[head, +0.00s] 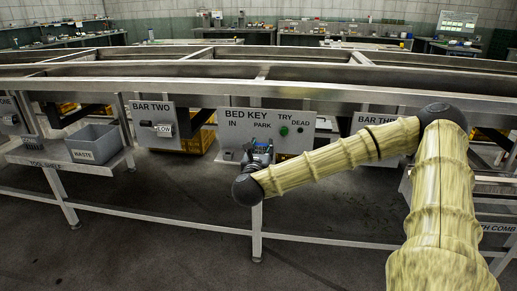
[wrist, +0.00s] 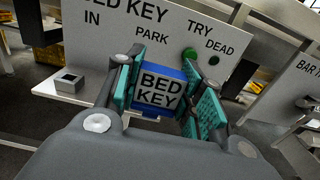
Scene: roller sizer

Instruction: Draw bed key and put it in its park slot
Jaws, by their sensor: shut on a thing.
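The bed key is a blue block with a pale "BED KEY" label (wrist: 158,90), in the middle of the wrist view. My gripper (wrist: 166,92) is shut on it, with a teal-padded finger on each side. In the head view my gripper (head: 258,153) is in front of the grey BED KEY panel (head: 270,115), below the PARK label, with a little blue of the key showing. A small grey socket (wrist: 69,80) with a dark opening sits on the ledge under IN and looks empty. The park slot is hidden behind the key and fingers; I cannot tell whether the key touches it.
A green button (head: 284,131) under TRY and a dark round one (wrist: 213,60) under DEAD are on the panel. The BAR TWO panel (head: 152,112) and a WASTE bin (head: 95,142) are to the left. The BAR THREE panel (head: 370,120) is to the right, behind my arm.

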